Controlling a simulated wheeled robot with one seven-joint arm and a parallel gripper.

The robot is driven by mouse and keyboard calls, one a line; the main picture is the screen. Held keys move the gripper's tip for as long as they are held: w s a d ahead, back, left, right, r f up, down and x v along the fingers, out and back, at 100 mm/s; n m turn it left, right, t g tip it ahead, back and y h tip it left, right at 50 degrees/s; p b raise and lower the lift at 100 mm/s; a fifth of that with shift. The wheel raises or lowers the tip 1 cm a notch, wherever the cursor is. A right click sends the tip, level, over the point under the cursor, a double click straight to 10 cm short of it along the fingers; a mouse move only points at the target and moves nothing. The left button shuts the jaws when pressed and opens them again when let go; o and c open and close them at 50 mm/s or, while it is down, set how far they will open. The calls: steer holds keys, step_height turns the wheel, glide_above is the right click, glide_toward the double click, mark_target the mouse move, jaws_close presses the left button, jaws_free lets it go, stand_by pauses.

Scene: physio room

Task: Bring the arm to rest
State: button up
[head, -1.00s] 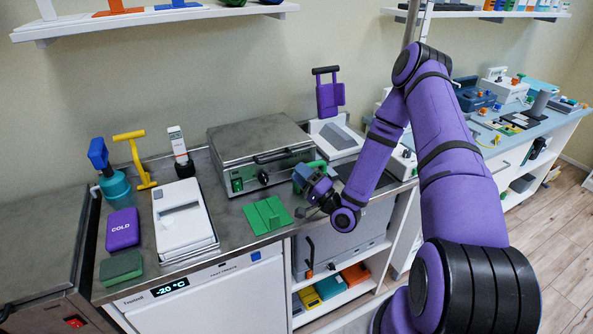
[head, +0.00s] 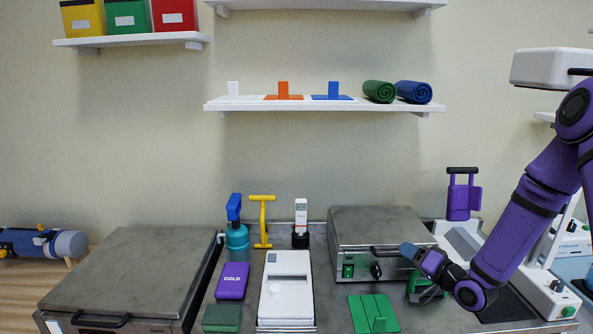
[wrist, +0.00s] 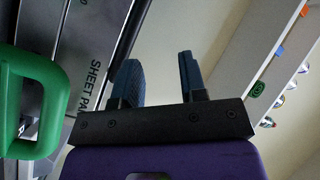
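My purple arm reaches in from the right in the head view. My gripper (head: 412,254) is in front of the steel lidded unit (head: 378,228), close to its front handle and knob. In the wrist view my gripper (wrist: 160,80) shows its two dark blue fingers standing apart with nothing between them. A green handled thing (wrist: 32,105) is at the left of the wrist view, beside the fingers and apart from them. In the head view that green thing (head: 417,284) is partly hidden behind my gripper.
On the counter are a green plate (head: 366,313), a white device (head: 287,285), a purple COLD pack (head: 232,281) and a teal pump bottle (head: 237,237). A purple-handled device (head: 463,198) stands behind my arm. Shelves (head: 330,104) hang above, with free air below them.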

steer(key=s+d+r+n+g+h, duration=0.1)
steer(key=s+r+n+g+h, duration=0.25)
steer(key=r, duration=0.65)
steer(key=s+d+r+g+h, duration=0.2)
steer(key=s+r+h, duration=0.35)
steer(key=r, duration=0.45)
steer(key=s+a+r+g, duration=0.1)
steer(key=s+r, duration=0.2)
steer(key=s, duration=0.5)
steer(key=s+a+r+g, duration=0.1)
steer(key=s+r, duration=0.2)
steer(key=s, duration=0.6)
steer(key=s+a+r+g, duration=0.1)
steer(key=s+r+g, duration=0.1)
steer(key=s, duration=0.6)
steer(key=shift+s+a+r, duration=0.3)
steer(key=shift+s+r, duration=0.1)
steer(key=shift+r, duration=0.05)
